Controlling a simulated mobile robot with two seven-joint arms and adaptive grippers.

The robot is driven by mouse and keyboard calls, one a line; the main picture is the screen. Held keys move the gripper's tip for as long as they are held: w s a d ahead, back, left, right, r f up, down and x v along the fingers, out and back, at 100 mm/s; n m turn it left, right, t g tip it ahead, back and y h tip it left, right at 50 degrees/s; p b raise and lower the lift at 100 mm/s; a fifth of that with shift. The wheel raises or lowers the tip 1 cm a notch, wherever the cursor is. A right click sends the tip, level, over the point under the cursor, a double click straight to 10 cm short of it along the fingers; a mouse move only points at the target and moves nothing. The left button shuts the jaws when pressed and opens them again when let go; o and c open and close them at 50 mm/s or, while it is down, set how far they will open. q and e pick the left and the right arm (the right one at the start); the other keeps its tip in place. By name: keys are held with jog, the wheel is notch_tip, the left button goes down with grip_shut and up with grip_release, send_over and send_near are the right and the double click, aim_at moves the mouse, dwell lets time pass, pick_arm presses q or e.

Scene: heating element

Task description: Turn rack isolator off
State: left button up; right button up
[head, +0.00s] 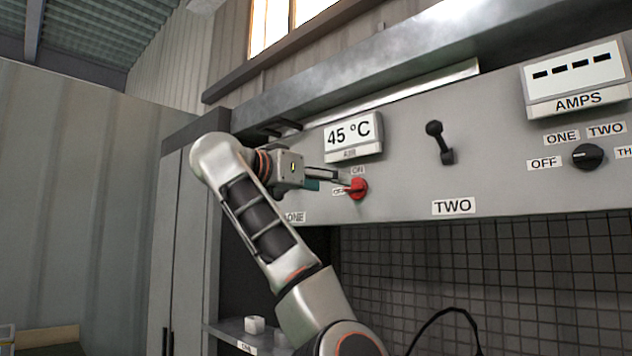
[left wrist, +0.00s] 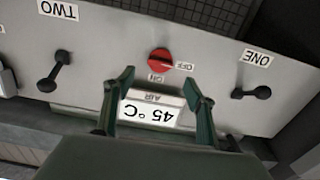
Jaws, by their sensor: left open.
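A red rotary knob (head: 358,188) sits on the grey panel (head: 400,182), with an ON label above it and an OFF label to its left. In the left wrist view, which is upside down, the knob (left wrist: 160,62) has a dark line that lies roughly level, with one end towards OFF. No label reading rack isolator is legible. My left gripper (head: 338,180) is just left of the knob, in front of the panel. Its two fingers (left wrist: 158,80) are apart and empty, with the knob beyond the gap between the tips. My right gripper is not in view.
A 45 °C AIR display (head: 350,136) is above the knob. A black lever (head: 440,143) stands out above TWO; another lever (left wrist: 252,92) is by ONE. A black selector (head: 587,157) and AMPS display (head: 577,76) are at the right. Wire mesh (head: 520,280) lies below.

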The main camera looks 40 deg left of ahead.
pick_arm(q)
jog(key=shift+s+a, duration=0.15)
jog(key=shift+s, duration=1.4)
jog(key=shift+f, duration=0.1)
